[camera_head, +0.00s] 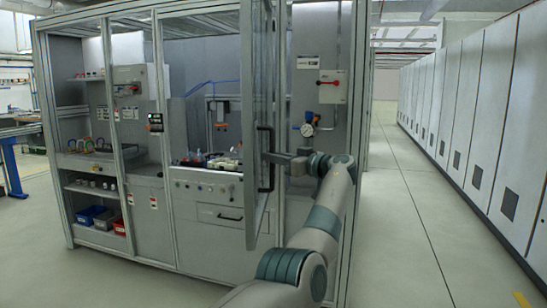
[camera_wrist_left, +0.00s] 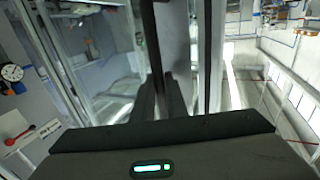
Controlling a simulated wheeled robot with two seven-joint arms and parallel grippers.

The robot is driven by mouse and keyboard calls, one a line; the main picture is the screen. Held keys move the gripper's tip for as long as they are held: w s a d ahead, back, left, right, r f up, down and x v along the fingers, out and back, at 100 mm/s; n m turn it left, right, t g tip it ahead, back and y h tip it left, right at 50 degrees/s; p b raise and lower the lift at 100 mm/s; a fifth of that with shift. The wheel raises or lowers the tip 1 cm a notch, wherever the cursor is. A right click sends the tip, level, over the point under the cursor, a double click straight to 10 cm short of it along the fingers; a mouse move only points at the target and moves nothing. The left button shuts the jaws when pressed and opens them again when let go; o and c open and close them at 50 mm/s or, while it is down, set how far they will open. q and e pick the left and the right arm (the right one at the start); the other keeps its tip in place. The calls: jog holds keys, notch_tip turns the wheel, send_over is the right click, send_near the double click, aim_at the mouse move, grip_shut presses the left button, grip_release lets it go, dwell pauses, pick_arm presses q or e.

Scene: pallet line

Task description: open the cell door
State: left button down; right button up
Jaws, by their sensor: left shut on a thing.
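The cell door (camera_head: 257,70) is a tall glazed panel in a metal frame. It stands swung out from the cell front, seen nearly edge-on in the head view. Its black vertical bar handle (camera_head: 266,180) is on the door's right side in that view. My left gripper (camera_head: 271,157) is shut on the handle, at about its middle height. In the left wrist view my gripper (camera_wrist_left: 162,98) points along dark upright bars, and the exact contact is hard to make out. My right gripper is not in view.
The cell (camera_head: 165,190) has aluminium posts, with a workbench and fixtures inside. A gauge with a blue valve (camera_head: 307,129) and a red-handled switch box (camera_head: 332,87) are right of the door. Grey cabinets (camera_head: 473,105) line the right side; the aisle floor (camera_head: 400,220) is clear.

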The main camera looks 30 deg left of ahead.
pick_arm(q)
jog(key=shift+a+r, duration=0.15)
jog(key=shift+r, duration=0.3)
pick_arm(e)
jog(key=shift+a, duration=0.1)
pick_arm(q)
jog(key=c, duration=1.9)
grip_release()
jog(key=shift+c, duration=0.2)
jog(key=shift+o, duration=0.9)
jog(key=shift+w+f, duration=0.25)
jog(key=shift+f, duration=0.15)
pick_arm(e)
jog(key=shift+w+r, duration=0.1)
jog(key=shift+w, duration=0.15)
